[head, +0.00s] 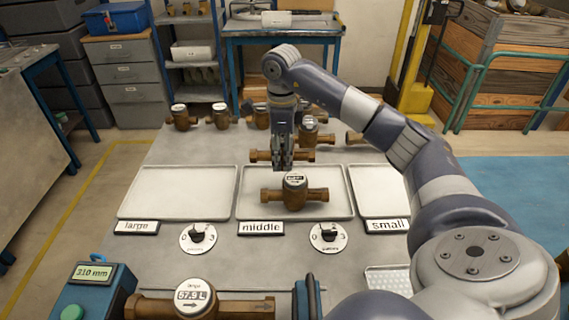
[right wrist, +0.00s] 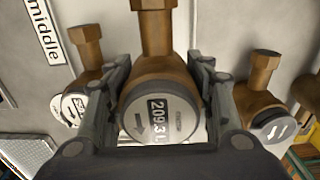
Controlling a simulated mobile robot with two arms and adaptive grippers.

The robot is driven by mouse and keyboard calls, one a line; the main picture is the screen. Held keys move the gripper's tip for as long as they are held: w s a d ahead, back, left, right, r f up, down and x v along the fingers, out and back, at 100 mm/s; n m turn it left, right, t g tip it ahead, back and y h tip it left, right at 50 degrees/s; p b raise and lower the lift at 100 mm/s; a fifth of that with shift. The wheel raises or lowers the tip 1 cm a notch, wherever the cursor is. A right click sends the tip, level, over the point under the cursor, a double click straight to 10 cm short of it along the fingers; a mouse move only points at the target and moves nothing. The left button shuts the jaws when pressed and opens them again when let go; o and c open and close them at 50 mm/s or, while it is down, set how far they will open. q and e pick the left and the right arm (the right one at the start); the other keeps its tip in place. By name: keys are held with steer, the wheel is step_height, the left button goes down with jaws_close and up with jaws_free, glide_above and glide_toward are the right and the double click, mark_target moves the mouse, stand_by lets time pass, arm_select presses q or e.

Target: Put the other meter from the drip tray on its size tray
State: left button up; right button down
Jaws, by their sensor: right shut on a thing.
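My right gripper (head: 282,160) is shut on a brass meter (head: 262,156) at the rear edge of the middle tray (head: 247,209). In the right wrist view the held meter (right wrist: 160,112) has its dial up, reading about 209.3 L, between the fingers. Whether it touches anything below is unclear. Another brass meter (head: 313,195) lies on the middle tray, in front of the held one. The large tray (head: 180,192) is empty; the small tray (head: 375,190) is partly behind my arm and its visible part is bare. A perforated tray (head: 390,278), perhaps the drip tray, shows no meter. My left gripper is not in view.
Several brass meters (head: 181,117) stand along the back of the table, one (head: 310,130) close behind the held one. A meter reading 67.9 L (head: 194,297) lies in front, beside a blue 310 mm display (head: 92,272). Two round dials (head: 198,238) (head: 328,237) lie before the trays.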

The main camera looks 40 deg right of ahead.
mark_target(282, 169)
steer(key=shift+f+p, duration=0.45)
steer(key=shift+f, duration=1.9)
steer(key=shift+w+f, duration=0.1)
steer(key=shift+f, duration=0.1)
steer(key=c, duration=1)
jaws_free()
steer(key=shift+c, duration=0.2)
